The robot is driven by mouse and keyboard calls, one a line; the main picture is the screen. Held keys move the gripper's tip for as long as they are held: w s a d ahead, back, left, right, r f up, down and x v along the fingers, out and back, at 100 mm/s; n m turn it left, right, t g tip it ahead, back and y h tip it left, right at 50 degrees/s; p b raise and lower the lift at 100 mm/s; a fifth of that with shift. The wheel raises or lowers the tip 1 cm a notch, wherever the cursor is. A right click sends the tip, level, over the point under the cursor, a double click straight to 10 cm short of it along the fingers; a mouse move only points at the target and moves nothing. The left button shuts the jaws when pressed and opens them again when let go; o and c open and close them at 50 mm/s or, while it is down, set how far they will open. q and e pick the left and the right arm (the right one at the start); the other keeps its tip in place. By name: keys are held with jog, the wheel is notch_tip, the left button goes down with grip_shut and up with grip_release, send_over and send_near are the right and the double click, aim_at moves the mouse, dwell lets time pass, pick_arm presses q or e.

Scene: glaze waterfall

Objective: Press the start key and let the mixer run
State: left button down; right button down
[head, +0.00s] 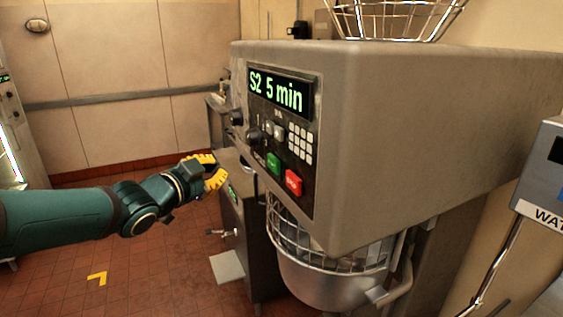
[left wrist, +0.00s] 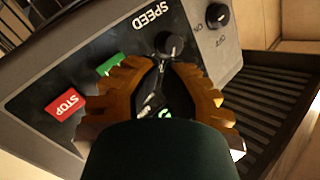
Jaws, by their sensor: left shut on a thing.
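The mixer (head: 400,130) stands at the middle right, its lit display reading "S2 5 min". The green key (head: 273,163) is on its front panel, up and left of the red stop key (head: 293,182). The left wrist view shows the green key (left wrist: 112,64), partly covered by a finger, the red STOP key (left wrist: 65,104) and the SPEED knob (left wrist: 172,45). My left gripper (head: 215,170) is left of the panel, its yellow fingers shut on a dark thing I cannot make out. It looks apart from the keys. My right gripper is not seen.
A steel bowl (head: 325,285) sits under the mixer head behind a wire guard (head: 285,222). A wire basket (head: 400,18) rests on top. A grey water unit (head: 543,185) is at right.

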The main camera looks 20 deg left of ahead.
aim_at(274, 163)
pick_arm(q)
jog(key=shift+a, duration=0.1)
jog(key=w+d+b, duration=0.5)
jog(key=w+b, duration=0.1)
jog(key=b, duration=0.1)
jog(key=shift+w+d, duration=0.35)
jog(key=shift+d, duration=0.05)
dwell(0.4)
jog(key=shift+f+b, duration=0.1)
jog(key=shift+b, duration=0.3)
dwell(0.8)
jog(key=shift+w+d+b, duration=0.3)
jog(key=shift+w+b, duration=0.05)
jog(key=shift+b, duration=0.05)
